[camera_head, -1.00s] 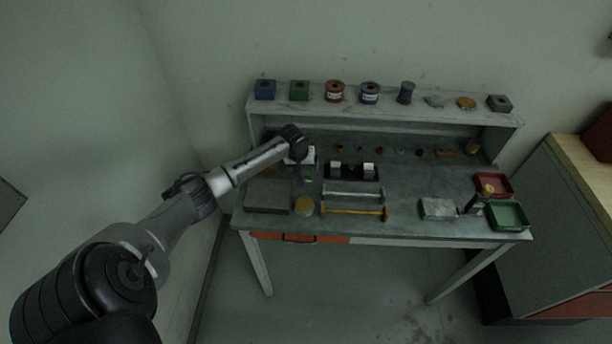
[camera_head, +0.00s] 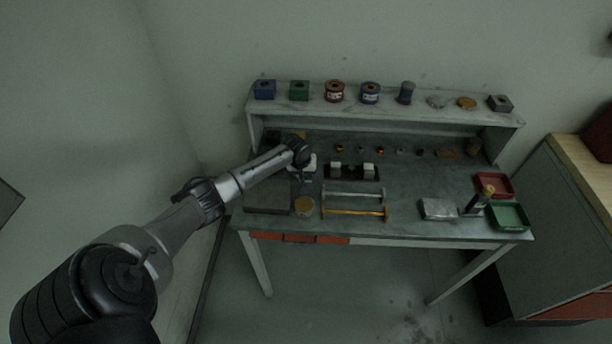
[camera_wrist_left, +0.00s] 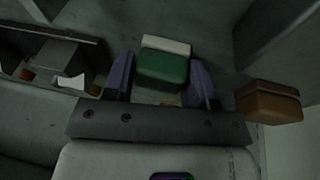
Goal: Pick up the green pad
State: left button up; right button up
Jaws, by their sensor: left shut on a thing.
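The green pad (camera_wrist_left: 163,68) is a small green block with a white layer along one side. In the left wrist view it sits between the two fingers of my left gripper (camera_wrist_left: 160,75), which is shut on it. The pad is hard to make out there, largely hidden by the wrist. I cannot tell whether the pad touches the bench. My right gripper is not in view.
A brown block (camera_wrist_left: 268,101) lies right of the gripper in the wrist view. A dark holder with white-topped blocks (camera_head: 352,171) stands close on the right. The raised shelf (camera_head: 385,112) runs behind.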

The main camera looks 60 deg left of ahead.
pick_arm(q)
jog(key=c, duration=0.4)
jog(key=shift+r, duration=0.45)
jog(key=r, duration=0.2)
jog(key=d+r, duration=0.1)
jog(key=r, duration=0.1)
jog(key=shift+w+p, duration=0.2)
jog(key=shift+p, duration=0.15)
jog(key=w+d+r, duration=0.1)
jog(key=d+r, duration=0.1)
jog(key=d, duration=0.1)
jog(key=w+d+r, duration=0.1)
jog(key=d+r, duration=0.1)
jog(key=d, duration=0.1)
jog(key=w+d+r, duration=0.1)
jog(key=d+r, duration=0.1)
jog(key=d, duration=0.2)
jog(key=o, duration=0.3)
jog(key=shift+c, duration=1.1)
